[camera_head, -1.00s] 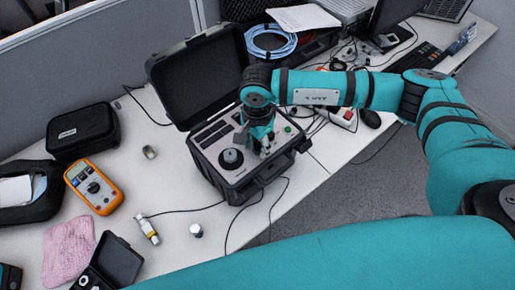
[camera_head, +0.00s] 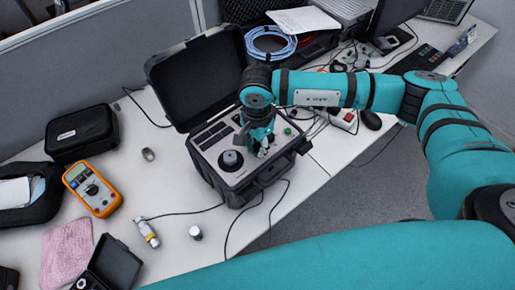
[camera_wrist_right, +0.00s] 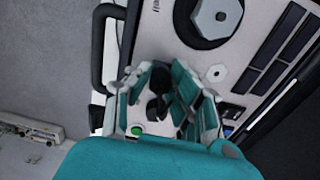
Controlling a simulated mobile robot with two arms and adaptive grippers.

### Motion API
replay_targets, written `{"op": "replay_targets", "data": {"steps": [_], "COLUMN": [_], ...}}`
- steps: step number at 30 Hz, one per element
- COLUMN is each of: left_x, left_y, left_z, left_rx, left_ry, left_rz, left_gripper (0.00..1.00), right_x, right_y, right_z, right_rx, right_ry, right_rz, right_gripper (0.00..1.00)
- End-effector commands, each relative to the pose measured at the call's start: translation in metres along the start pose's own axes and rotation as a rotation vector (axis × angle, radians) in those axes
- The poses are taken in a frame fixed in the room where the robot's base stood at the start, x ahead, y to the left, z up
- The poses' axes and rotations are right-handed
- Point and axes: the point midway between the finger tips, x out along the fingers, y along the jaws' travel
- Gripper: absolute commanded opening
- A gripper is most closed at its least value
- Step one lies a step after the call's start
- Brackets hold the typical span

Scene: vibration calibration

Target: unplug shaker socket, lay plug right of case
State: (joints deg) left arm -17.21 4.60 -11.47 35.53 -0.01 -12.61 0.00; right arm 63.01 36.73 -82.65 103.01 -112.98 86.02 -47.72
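The black case (camera_head: 240,191) stands open on the table, its lid (camera_head: 197,78) raised at the back. Its grey panel carries a round shaker (camera_head: 230,160), which also shows in the wrist view (camera_wrist_right: 211,18). My right gripper (camera_head: 262,150) points down at the panel's right part. In the wrist view my right gripper (camera_wrist_right: 162,95) has its fingers apart, one on each side of a small black plug (camera_wrist_right: 157,106) at the panel. I see no clear contact. The socket is hidden under the plug. My left gripper is out of view.
A white cylinder (camera_head: 195,233), a sensor (camera_head: 148,234) and an orange multimeter (camera_head: 91,189) lie left of the case. A red-switched power strip (camera_head: 344,119) and a mouse (camera_head: 371,120) are to its right, near the table edge.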

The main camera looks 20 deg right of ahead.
Motion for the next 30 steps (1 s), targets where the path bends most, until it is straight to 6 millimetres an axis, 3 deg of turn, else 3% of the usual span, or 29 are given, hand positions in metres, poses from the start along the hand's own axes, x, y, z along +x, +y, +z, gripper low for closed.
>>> {"op": "replay_targets", "data": {"steps": [30], "left_x": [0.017], "left_y": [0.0], "left_z": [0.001], "left_rx": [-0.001], "left_ry": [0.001], "left_rz": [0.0], "left_gripper": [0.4], "right_x": [0.001], "right_y": [0.0], "right_z": [0.0], "right_rx": [-0.149], "right_ry": [0.001], "right_rz": [0.0], "right_gripper": [0.0]}}
